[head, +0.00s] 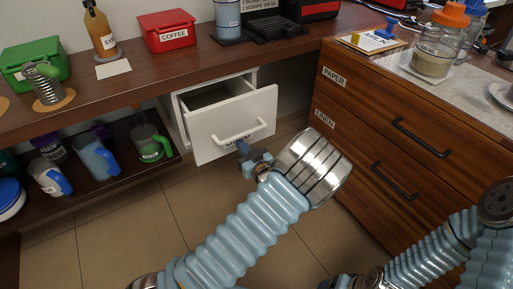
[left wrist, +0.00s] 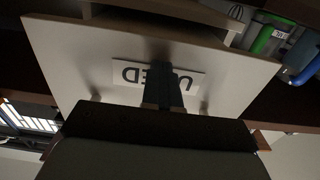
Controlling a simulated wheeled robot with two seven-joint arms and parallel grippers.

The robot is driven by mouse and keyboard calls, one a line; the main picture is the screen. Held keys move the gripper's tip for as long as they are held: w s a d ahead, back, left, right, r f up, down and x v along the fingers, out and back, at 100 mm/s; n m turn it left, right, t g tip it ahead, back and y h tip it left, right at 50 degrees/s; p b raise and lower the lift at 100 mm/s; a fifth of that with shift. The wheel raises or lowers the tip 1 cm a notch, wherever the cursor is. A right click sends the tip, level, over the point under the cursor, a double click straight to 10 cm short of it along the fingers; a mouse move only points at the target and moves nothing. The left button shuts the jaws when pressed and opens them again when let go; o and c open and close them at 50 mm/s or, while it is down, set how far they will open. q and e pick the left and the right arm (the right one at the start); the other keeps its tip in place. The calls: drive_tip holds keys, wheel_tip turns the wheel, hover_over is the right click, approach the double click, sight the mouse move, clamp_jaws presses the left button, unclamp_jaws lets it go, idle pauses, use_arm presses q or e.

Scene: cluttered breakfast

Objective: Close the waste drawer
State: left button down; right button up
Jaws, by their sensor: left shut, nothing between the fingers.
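The waste drawer (head: 232,124) is a white drawer under the brown counter. It stands pulled out, with its dark inside showing behind the front panel. Its front has a pale bar handle (head: 240,131) and a label partly hidden by my left gripper. My left gripper (head: 243,147) is shut and empty at the lower part of the drawer front, below the handle. In the left wrist view the white drawer front (left wrist: 85,65) fills the middle, and the shut fingers (left wrist: 162,70) cover part of the upside-down label (left wrist: 130,75). Whether they touch the panel I cannot tell. My right gripper (head: 338,283) is barely visible at the bottom edge.
A brown cabinet with PAPER and LINEN drawers (head: 405,150) stands to the right, both shut. A low shelf (head: 120,190) with mugs and jugs is left of the drawer. The counter (head: 150,80) above holds a red coffee box (head: 168,31). The tiled floor below is clear.

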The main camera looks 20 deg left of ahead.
use_arm(q)
drive_tip(key=shift+b+x, duration=0.75)
drive_tip(key=shift+x, duration=3.4)
drive_tip(key=shift+b+x, duration=0.4)
drive_tip(key=shift+x, duration=1.1)
drive_tip(key=p+v, duration=0.1)
drive_tip(key=v, duration=0.8)
drive_tip(key=shift+d, duration=0.1)
